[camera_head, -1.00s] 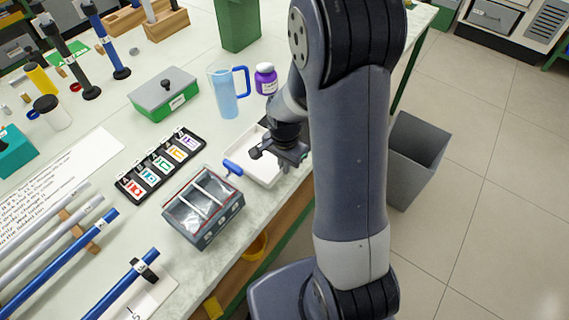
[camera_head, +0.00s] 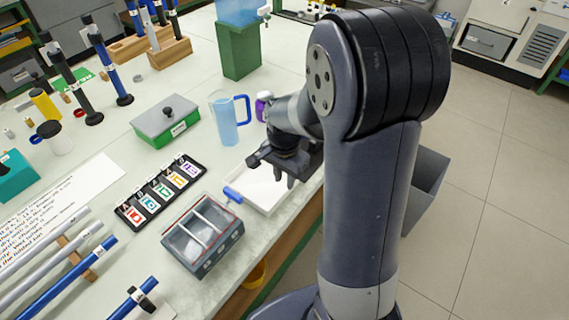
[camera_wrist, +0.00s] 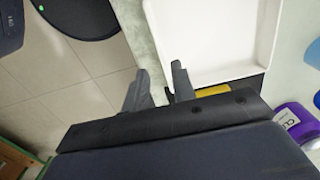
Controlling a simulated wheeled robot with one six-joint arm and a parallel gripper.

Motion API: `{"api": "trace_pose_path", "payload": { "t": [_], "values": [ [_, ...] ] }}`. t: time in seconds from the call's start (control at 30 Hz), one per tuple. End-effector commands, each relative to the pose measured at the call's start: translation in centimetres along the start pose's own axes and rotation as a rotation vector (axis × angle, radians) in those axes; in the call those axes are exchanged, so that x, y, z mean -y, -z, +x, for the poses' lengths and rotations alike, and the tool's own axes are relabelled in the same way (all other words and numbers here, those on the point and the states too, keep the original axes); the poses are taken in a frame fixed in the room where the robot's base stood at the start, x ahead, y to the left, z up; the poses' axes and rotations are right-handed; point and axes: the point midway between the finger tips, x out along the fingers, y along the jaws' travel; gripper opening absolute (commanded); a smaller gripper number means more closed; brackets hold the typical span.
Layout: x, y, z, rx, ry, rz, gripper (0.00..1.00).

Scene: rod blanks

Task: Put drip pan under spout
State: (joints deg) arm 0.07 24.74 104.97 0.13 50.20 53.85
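The white shallow drip pan (camera_head: 264,200) lies on the table near its front right edge, and my arm hides part of it. In the wrist view the white pan (camera_wrist: 205,45) fills the upper right. My gripper (camera_head: 284,178) is over the pan's right part, fingers pointing down. In the wrist view my gripper (camera_wrist: 158,85) has its two fingers apart with nothing between them, beside the pan's rim. The spout (camera_head: 263,11) sticks out from a blue water container (camera_head: 238,10) on a green stand (camera_head: 240,50) at the back.
A blue jug (camera_head: 223,118) and a purple-labelled jar (camera_head: 262,106) stand between the pan and the stand. A grey divided box (camera_head: 202,235) and a black card strip (camera_head: 160,190) lie left of the pan. A grey bin (camera_head: 425,190) stands on the floor.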

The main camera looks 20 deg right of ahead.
Motion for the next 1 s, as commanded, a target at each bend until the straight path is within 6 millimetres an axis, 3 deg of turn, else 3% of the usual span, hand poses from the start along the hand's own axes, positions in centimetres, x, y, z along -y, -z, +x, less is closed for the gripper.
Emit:
{"api": "trace_pose_path", "payload": {
  "t": [0.03,0.2,0.4,0.77,1.0],
  "values": [
    [0.1,0.1,-1.3,-0.004,0.006,0.000,0.25],
    [0.1,0.1,-4.0,-0.003,0.003,0.000,0.25],
    [0.0,0.0,-5.3,-0.001,0.001,0.000,0.25],
    [0.0,0.0,-5.3,0.000,0.000,0.000,0.25],
    [0.0,0.0,-2.7,0.003,-0.004,0.000,0.25]
  ]
}}
